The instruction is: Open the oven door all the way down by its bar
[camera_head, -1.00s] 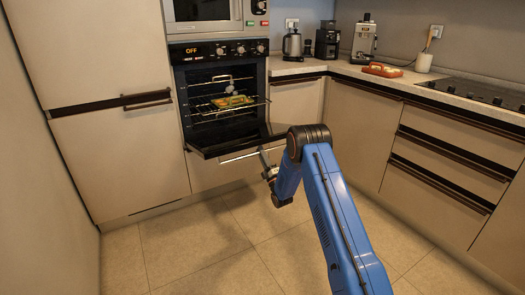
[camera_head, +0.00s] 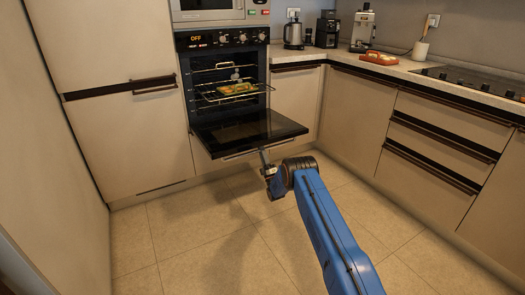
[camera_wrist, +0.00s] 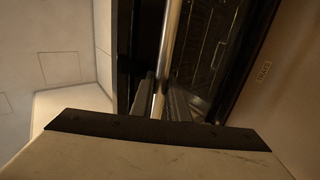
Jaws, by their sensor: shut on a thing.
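The oven (camera_head: 222,40) is built in below the microwave, with its cavity exposed. Its dark door (camera_head: 250,131) is folded down and looks about level, its top face visible. The silver bar (camera_head: 243,154) shows in part under the door's outer edge. In the wrist view the bar (camera_wrist: 170,45) runs down between my fingers. My gripper (camera_head: 264,157) is at the right part of the bar, below the door's edge. In the wrist view my gripper (camera_wrist: 159,100) is shut on the bar. My fingers partly cover the bar there.
A tray of food (camera_head: 237,88) sits on the oven's wire rack. Cabinets with dark handles stand left and right. A kettle (camera_head: 293,33) and coffee machine (camera_head: 362,31) stand on the counter. The tiled floor (camera_head: 190,235) in front is clear.

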